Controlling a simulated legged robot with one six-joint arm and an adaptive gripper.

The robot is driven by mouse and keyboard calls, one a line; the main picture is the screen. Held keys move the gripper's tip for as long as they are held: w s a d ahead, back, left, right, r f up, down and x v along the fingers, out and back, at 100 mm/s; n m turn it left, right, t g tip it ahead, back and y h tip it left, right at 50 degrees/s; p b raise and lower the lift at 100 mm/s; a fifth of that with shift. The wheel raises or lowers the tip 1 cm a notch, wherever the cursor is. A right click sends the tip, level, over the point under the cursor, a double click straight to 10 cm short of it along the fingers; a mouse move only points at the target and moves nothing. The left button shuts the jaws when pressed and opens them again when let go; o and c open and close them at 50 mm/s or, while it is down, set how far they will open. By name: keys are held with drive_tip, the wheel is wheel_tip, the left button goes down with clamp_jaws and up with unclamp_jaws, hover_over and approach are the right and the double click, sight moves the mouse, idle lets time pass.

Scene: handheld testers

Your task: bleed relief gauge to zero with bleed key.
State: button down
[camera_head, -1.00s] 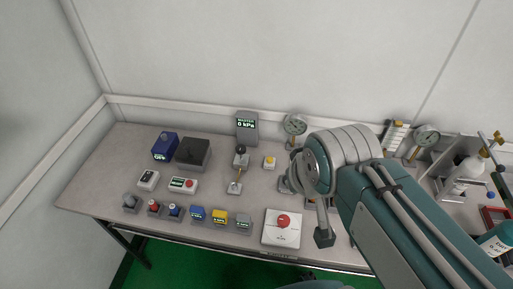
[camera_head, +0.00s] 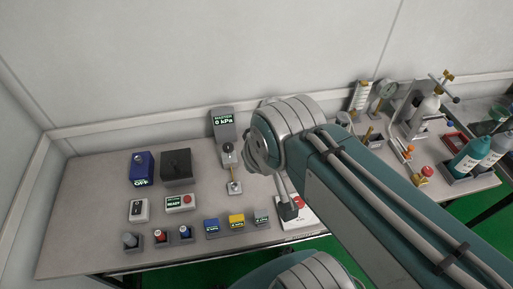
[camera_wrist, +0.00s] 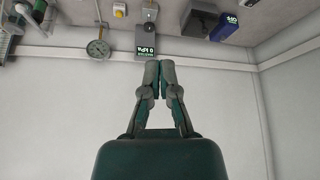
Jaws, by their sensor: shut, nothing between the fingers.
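My gripper (camera_wrist: 159,66) is shut and empty in the wrist view, its fingertips together against a background of pale wall. A round dial gauge (camera_wrist: 98,48) shows left of the fingertips, apart from them; its needle is too small to read. Another dial gauge (camera_head: 385,89) stands at the back right in the head view. I cannot tell which is the relief gauge. The master display (camera_head: 223,121) reads 0 kPa and also shows in the wrist view (camera_wrist: 147,50). I cannot make out the bleed key for certain. My arm hides the middle of the bench in the head view.
The bench (camera_head: 85,225) holds a blue box (camera_head: 141,170) reading OFF, a black box (camera_head: 177,166) and several small testers at left. The wall closes off the back.

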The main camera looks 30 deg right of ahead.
drive_tip(key=w+d+f+m+y, duration=0.1)
drive_tip(key=w+f+m+y, duration=0.15)
drive_tip(key=w+m, duration=0.4)
drive_tip(key=w+f+m+y, duration=0.2)
drive_tip(key=w+f+m, duration=0.15)
drive_tip(key=w, duration=0.55)
drive_tip(key=w+d+f+m+t, duration=0.2)
drive_tip(key=w+d+f+m, duration=0.7)
drive_tip(key=d+f+m, duration=0.3)
drive_tip(key=shift+w+d+f+t, duration=0.3)
drive_tip(key=shift+w+d+f, duration=0.05)
drive_tip(key=shift+d+f, duration=0.45)
drive_tip(key=shift+h, duration=0.25)
drive_tip(key=shift+f, duration=4.4)
drive_tip(key=shift+f, duration=0.1)
drive_tip(key=shift+f, duration=0.25)
